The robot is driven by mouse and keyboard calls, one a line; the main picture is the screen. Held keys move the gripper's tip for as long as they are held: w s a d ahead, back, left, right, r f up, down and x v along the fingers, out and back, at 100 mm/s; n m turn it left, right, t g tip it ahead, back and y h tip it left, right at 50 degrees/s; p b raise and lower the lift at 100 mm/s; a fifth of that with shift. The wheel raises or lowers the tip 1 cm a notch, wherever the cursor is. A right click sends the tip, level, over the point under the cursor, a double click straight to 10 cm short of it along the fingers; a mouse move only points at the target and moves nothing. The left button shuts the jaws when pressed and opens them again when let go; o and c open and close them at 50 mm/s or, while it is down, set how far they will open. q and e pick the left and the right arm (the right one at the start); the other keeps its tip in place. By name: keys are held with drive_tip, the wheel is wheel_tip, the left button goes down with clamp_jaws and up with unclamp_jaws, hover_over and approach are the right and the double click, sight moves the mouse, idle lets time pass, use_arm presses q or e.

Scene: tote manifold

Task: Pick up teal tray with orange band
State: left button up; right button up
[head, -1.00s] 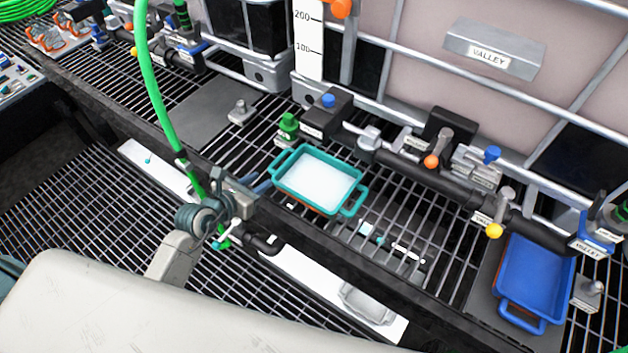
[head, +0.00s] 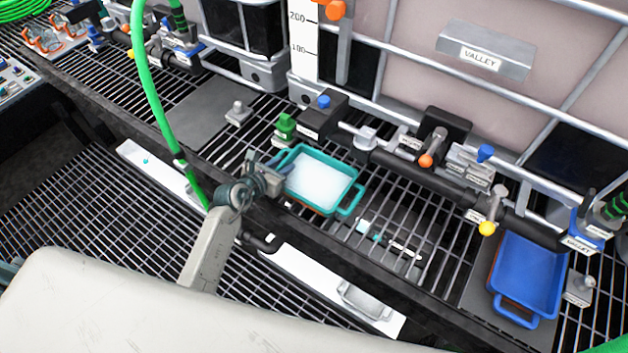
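The teal tray (head: 343,203) sits on the black grating, with a white inside and a handle at each end. A bit of orange shows under its near edge. My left gripper (head: 274,171) is at the tray's left end, over the left handle, which it partly hides. Its fingers reach toward that handle, but they are too small and overlapped to tell whether they are open or closed on it. My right gripper is not in the head view.
A blue tray (head: 528,277) lies at the right on a grey plate. Behind the teal tray runs a black pipe manifold (head: 400,165) with coloured valve handles. A green hose (head: 150,90) hangs at the left. The shelf's dark front edge (head: 390,281) runs below the tray.

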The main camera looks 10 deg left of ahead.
use_arm(q)
clamp_jaws()
drive_tip(key=shift+r, duration=0.1)
